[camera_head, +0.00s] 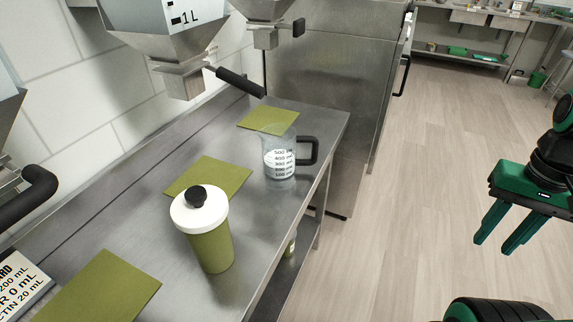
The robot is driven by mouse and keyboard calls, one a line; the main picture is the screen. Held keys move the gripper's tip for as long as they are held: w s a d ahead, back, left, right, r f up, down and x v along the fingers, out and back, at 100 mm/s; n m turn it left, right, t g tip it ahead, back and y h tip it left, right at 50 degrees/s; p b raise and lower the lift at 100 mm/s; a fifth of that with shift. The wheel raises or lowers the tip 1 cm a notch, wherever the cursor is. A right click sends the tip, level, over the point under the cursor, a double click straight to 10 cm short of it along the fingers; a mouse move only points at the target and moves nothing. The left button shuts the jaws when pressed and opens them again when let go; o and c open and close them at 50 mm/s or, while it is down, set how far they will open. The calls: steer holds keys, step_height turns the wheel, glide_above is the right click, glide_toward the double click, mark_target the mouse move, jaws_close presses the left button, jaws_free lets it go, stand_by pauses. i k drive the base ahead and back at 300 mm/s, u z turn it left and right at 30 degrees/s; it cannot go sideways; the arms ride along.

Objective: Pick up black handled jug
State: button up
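The black handled jug (280,160) is a clear measuring jug with printed volume marks. It stands upright on the steel counter (135,220), near its front edge. Its black handle (308,150) points right, toward the open floor. My gripper (496,242) is at the right of the view, well apart from the jug and out over the floor. Its two green fingers are apart with nothing seen between them. The jug's far side and base are partly hard to make out through the clear wall.
An olive container with a white lid (204,225) stands left of the jug. Olive mats (268,121) lie on the counter. Steel hoppers (180,50) with black levers (240,82) hang above it. A large steel cabinet (325,80) stands behind.

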mark_target(278, 141)
steer(key=u, duration=0.05)
steer(key=k, duration=0.3)
steer(key=u, duration=1.45)
steer(key=k, duration=0.95)
steer(key=z, duration=1.2)
steer(key=i, duration=1)
steer(key=u, duration=0.05)
